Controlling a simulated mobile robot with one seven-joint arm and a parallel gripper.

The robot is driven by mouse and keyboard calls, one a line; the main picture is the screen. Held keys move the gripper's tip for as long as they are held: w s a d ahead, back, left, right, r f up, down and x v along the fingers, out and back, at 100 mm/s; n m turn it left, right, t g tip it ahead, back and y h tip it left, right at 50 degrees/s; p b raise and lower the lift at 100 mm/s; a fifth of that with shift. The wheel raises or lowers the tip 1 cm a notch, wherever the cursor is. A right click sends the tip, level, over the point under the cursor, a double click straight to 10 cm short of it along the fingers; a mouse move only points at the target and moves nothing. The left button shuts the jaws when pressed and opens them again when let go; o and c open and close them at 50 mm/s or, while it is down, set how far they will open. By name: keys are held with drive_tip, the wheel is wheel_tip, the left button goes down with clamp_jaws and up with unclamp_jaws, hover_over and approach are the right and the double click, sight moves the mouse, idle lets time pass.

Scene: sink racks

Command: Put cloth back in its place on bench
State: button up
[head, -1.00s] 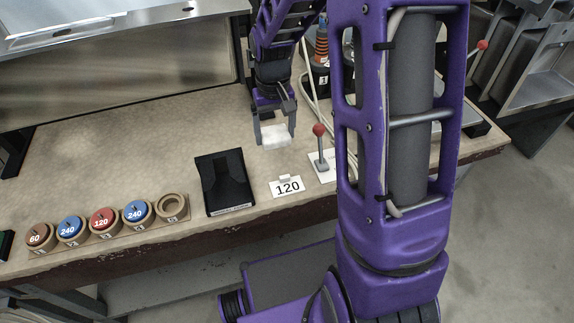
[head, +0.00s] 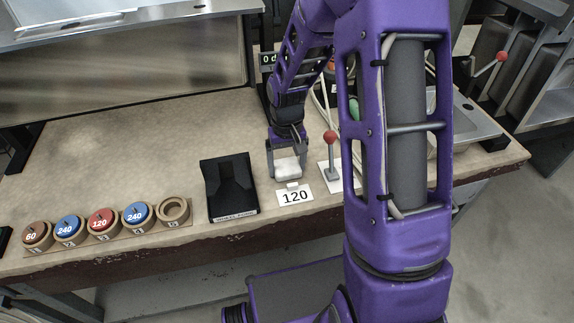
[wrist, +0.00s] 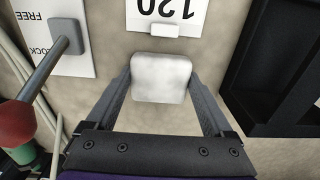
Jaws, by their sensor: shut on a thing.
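The cloth is a small white folded pad (head: 287,168). It also shows in the wrist view (wrist: 160,78), between the two finger ends. My gripper (head: 287,172) is shut on the cloth, just behind the white "120" card (head: 295,196) on the bench (head: 120,130). The card shows upside down at the top of the wrist view (wrist: 165,12), with a small white block at its edge. I cannot tell whether the cloth touches the bench top.
A black angled holder (head: 230,188) stands left of my gripper. A red-knobbed lever (head: 331,155) on a white plate stands close on the right. Several numbered round pieces (head: 103,223) sit in a wooden rack at the left front. The bench behind the rack is clear.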

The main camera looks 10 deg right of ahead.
sight(287, 166)
drive_tip(key=shift+f, duration=0.1)
drive_tip(key=o, duration=0.9)
wheel_tip(287, 166, up, 12)
drive_tip(key=shift+r+p, duration=0.2)
drive_tip(key=shift+p, duration=0.95)
